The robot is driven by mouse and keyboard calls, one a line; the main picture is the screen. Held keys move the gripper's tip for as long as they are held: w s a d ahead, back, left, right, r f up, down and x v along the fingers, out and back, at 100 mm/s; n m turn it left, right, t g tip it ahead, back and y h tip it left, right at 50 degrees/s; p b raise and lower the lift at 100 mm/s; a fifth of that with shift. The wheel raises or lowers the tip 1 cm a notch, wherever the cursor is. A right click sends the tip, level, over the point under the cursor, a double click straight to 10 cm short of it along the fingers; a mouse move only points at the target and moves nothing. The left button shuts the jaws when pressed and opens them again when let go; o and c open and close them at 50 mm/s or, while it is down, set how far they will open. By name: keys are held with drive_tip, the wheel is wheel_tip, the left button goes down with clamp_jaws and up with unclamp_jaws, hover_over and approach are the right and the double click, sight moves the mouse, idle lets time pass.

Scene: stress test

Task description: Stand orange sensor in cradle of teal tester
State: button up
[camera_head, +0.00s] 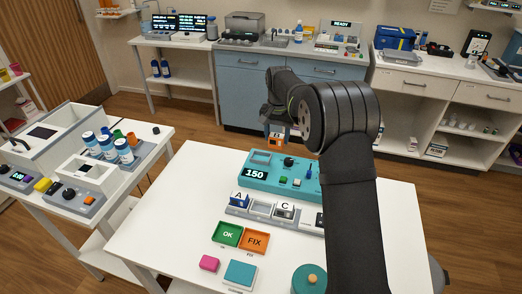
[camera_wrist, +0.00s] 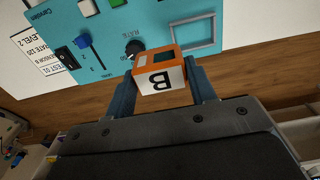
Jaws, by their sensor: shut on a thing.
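An orange sensor (camera_head: 276,137) with a white face lettered B is held between the fingers of my gripper (camera_head: 275,125), above the far side of the tester. In the wrist view the sensor (camera_wrist: 160,72) sits between the two fingertips of my gripper (camera_wrist: 163,88). The teal tester (camera_head: 262,182) lies below on the white table and reads 150. Its cradle, a raised rectangular frame (camera_wrist: 218,38), looks empty in the wrist view, right of the sensor. The cradle also shows at the tester's far left (camera_head: 261,156). A black knob (camera_wrist: 133,47) is left of the sensor.
A grey rack (camera_head: 262,218) in front of the tester holds blocks A and C, with an empty slot between.

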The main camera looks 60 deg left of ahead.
drive_tip(key=s+a+f, duration=0.1)
drive_tip(key=s+a, duration=0.1)
drive_tip(key=s+a+f, duration=0.1)
drive_tip(key=a+f, duration=0.1)
drive_tip(key=shift+s+a+f, duration=0.15)
drive_tip(key=shift+s+f, duration=0.15)
drive_tip(key=shift+s, duration=0.1)
drive_tip(key=shift+f, duration=1.9)
drive_tip(key=shift+f, duration=0.2)
drive_tip(key=o, duration=1)
wheel_tip(320, 180, up, 12)
drive_tip(key=shift+r, duration=0.2)
